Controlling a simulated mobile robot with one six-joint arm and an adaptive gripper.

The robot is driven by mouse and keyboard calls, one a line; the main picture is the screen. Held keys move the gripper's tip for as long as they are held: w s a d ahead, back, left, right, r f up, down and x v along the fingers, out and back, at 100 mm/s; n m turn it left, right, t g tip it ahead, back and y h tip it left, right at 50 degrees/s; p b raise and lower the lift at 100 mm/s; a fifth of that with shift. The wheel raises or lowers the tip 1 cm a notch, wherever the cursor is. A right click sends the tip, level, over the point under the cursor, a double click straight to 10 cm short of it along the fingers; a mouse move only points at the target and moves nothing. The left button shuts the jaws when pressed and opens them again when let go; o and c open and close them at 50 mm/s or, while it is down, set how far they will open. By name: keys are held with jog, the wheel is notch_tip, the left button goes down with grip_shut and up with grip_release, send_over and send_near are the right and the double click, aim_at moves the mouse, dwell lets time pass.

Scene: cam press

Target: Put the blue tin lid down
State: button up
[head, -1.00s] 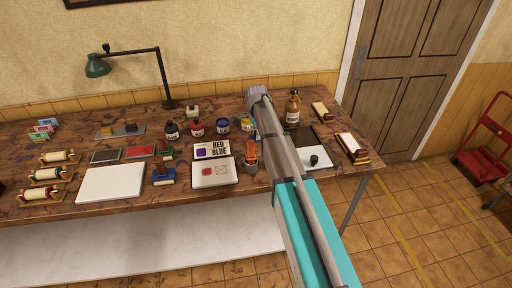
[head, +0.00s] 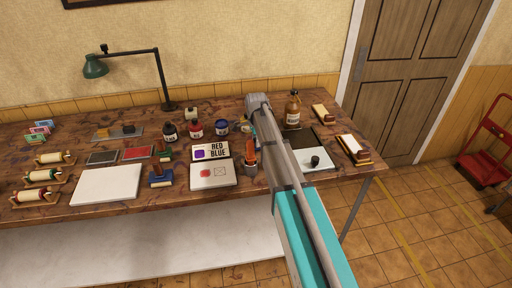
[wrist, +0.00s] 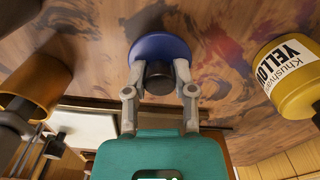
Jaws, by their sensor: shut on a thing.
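The blue tin lid (wrist: 160,48) is a round blue disc with a dark knob (wrist: 158,78) in the wrist view. My gripper (wrist: 160,80) is shut on the knob, one finger on each side. The wooden tabletop lies behind the lid; I cannot tell whether the lid touches it.
A yellow jar (wrist: 293,78) stands right of the lid in the wrist view, and an orange-brown cup (wrist: 30,85) is at left.

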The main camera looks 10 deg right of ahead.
jog(key=shift+f+b, duration=0.4)
jog(key=shift+f, duration=0.3)
jog(key=shift+f, duration=0.15)
jog(key=o, duration=0.9)
jog(key=shift+o, duration=0.2)
notch_tip(320, 180, up, 12)
jog(key=p, duration=1.2)
jog(key=shift+r, duration=0.2)
